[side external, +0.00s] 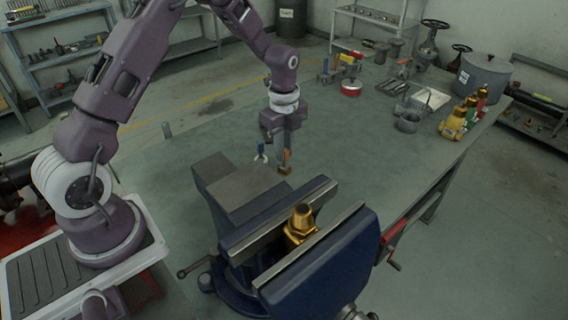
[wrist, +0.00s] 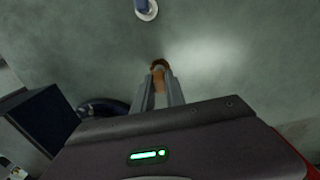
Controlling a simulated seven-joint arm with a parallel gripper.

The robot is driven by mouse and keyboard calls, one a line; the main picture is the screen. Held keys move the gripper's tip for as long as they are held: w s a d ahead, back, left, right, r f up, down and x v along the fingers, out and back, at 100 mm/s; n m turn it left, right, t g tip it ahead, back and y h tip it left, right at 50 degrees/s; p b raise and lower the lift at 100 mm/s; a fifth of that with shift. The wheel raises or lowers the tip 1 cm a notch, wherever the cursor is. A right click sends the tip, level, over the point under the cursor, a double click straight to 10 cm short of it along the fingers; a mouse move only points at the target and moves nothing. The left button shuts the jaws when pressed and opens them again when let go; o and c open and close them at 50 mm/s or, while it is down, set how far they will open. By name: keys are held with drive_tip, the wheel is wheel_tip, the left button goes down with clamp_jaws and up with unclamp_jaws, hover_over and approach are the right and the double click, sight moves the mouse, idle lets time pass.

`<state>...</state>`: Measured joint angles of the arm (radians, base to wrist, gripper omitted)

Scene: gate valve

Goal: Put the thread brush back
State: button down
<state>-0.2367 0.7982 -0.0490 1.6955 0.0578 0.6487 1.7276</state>
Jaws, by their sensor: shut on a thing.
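The thread brush (side external: 285,168), a small orange and brown piece, is between the fingertips of my gripper (side external: 284,156). My gripper is shut on it and holds it behind the blue vise, apparently just above the bench. In the wrist view the brush (wrist: 158,76) shows between the two grey fingers (wrist: 158,82), partly hidden by them. A small blue upright piece with a pale round base (side external: 261,151) stands close to the left of the brush. It also shows at the top of the wrist view (wrist: 145,10). I cannot tell where the brush's holder is.
A blue vise (side external: 325,262) clamps a brass valve body (side external: 300,224) in front of my gripper. The middle bench (side external: 350,145) is clear.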

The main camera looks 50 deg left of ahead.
sight(283, 169)
drive_tip(key=shift+f, duration=1.85)
drive_tip(key=shift+f, duration=0.1)
drive_tip(key=c, duration=1.4)
unclamp_jaws()
